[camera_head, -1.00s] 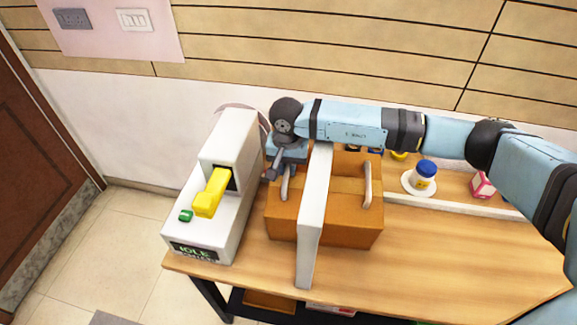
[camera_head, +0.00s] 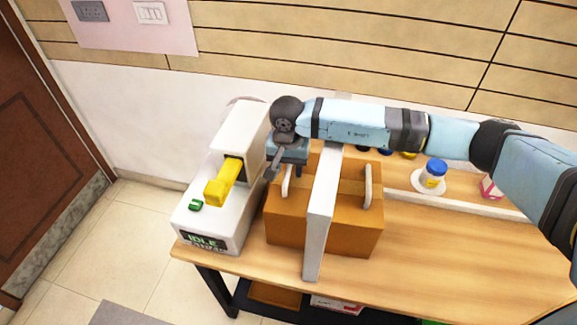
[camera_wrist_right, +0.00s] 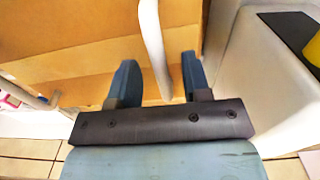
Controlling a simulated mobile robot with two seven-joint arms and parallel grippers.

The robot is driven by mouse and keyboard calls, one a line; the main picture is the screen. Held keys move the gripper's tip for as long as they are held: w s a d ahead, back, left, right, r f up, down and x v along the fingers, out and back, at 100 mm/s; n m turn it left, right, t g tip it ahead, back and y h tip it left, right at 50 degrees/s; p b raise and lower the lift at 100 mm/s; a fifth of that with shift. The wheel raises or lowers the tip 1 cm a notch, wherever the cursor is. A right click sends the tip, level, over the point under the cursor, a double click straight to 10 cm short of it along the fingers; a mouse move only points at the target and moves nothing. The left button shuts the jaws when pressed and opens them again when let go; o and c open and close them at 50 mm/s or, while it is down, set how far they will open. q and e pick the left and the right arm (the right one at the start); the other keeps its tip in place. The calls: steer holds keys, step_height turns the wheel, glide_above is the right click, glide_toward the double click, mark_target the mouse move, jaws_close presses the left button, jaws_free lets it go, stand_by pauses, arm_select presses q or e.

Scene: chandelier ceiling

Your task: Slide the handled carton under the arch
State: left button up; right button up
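The handled carton (camera_head: 350,228) is an orange-brown box on the table, with white handles at its left and right. The white arch (camera_head: 321,215) stands across its middle, and the carton shows on both sides of it. My right gripper (camera_head: 286,168) reaches down at the carton's left handle (camera_head: 286,183). In the right wrist view the handle (camera_wrist_right: 154,45) lies between the two spread fingers (camera_wrist_right: 160,75), with a gap on each side. The carton (camera_wrist_right: 85,70) fills the upper left there. My left gripper is not in view.
A white machine (camera_head: 205,228) with a yellow lever (camera_head: 222,185), a green button (camera_head: 196,205) and an "IDLE" screen stands left of the carton. A blue-capped jar (camera_head: 433,173) on a white saucer and a pink box (camera_head: 490,187) are at the right. The table's front right is bare.

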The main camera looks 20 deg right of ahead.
step_height(320, 180, up, 14)
steer(key=b, duration=0.2)
stand_by(0.4)
